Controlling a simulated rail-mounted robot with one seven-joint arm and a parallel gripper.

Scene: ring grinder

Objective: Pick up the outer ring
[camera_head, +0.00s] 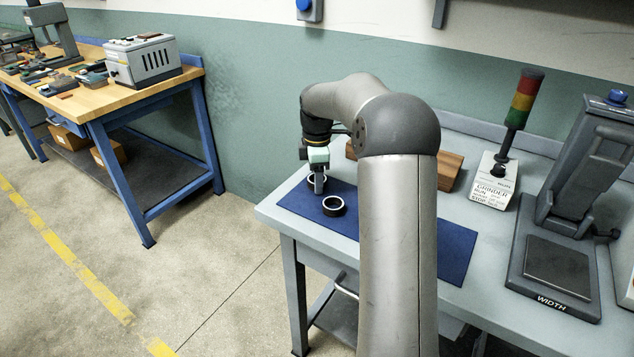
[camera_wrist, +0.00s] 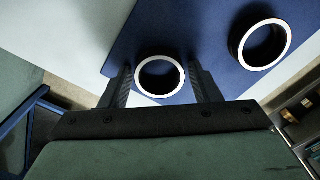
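Two dark rings with bright white rims lie on the blue mat (camera_head: 440,245). One ring (camera_wrist: 138,77) is in the middle of the wrist view, between the two fingers of my gripper (camera_wrist: 160,68). Narrow gaps seem to show on both sides of it, so the fingers are apart around it. The second ring (camera_wrist: 289,42) lies to the upper right there and looks larger. In the head view my gripper (camera_head: 319,187) points down over the mat's left end, partly covering the first ring (camera_head: 311,180); the second ring (camera_head: 333,213) is in front. Neither is labelled as outer.
A wooden block (camera_head: 450,170) stands behind my arm. A signal tower (camera_head: 518,105) on a white base and a grey width gauge (camera_head: 555,270) stand to the right on the grey table (camera_head: 285,205). A wooden workbench (camera_head: 140,95) is far left. The mat's right part looks clear.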

